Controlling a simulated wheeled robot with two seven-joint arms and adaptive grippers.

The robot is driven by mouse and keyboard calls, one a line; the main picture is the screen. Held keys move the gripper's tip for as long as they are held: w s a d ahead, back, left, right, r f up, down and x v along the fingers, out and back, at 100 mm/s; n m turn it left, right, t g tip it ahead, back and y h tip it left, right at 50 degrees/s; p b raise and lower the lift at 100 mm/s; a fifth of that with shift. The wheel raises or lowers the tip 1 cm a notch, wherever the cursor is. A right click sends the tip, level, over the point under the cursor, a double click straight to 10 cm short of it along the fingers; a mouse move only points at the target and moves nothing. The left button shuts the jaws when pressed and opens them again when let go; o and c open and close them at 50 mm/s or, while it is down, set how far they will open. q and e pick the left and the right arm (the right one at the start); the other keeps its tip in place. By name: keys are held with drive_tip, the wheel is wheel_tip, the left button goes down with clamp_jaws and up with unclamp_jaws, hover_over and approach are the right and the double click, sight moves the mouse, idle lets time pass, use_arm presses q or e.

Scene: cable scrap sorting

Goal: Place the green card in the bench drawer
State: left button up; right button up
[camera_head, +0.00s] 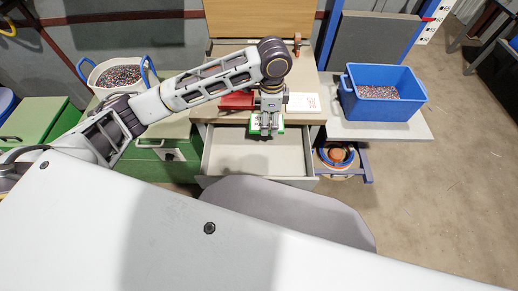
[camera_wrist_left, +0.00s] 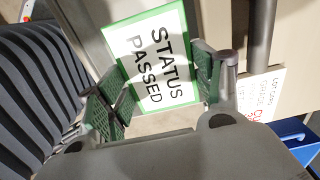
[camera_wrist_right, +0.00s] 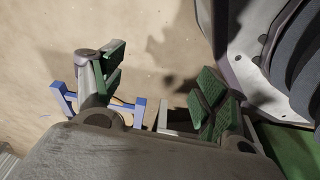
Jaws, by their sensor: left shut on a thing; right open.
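The green card, white with a green border and the words "STATUS PASSED", shows large in the left wrist view (camera_wrist_left: 152,55). My left gripper (camera_wrist_left: 158,90) is shut on the card, with a finger pad at each side of it. In the head view the left gripper (camera_head: 266,124) holds the card (camera_head: 276,128) over the back part of the open bench drawer (camera_head: 225,155). The card's height above the drawer floor is hard to judge. The drawer looks empty. My right gripper (camera_wrist_right: 155,90) is open and empty above the floor; it is not seen in the head view.
A red item (camera_head: 237,100) and a white card with red print (camera_head: 303,103) lie on the bench top beside the left gripper. A blue bin (camera_head: 382,108) stands to the right, a white basket (camera_head: 100,85) to the left. A grey chair-like shape (camera_head: 290,205) is before the drawer.

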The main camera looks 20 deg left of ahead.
use_arm(q)
drive_tip(key=shift+f, duration=0.1)
use_arm(e)
drive_tip(key=shift+s+f, duration=0.1)
drive_tip(key=shift+s, duration=0.25)
use_arm(q)
drive_tip(key=shift+f, duration=0.6)
drive_tip(key=b, duration=0.3)
hover_over(267, 153)
wheel_tip(267, 153, down, 11)
drive_tip(key=shift+f, duration=0.7)
use_arm(e)
drive_tip(key=w+a+r, duration=0.3)
drive_tip(key=r, duration=0.6)
drive_tip(key=shift+w+a+g, duration=0.15)
drive_tip(key=shift+w+g, duration=0.05)
drive_tip(key=shift+g, duration=0.1)
use_arm(q)
drive_tip(key=shift+f+b, duration=0.3)
drive_tip(key=shift+f, duration=0.2)
drive_tip(key=shift+f+b, duration=0.45)
drive_tip(key=shift+f, duration=1.15)
use_arm(e)
drive_tip(key=r, duration=0.3)
drive_tip(key=shift+a+r+y, duration=0.25)
drive_tip(key=shift+a+y, duration=0.05)
drive_tip(key=shift+a, duration=0.1)
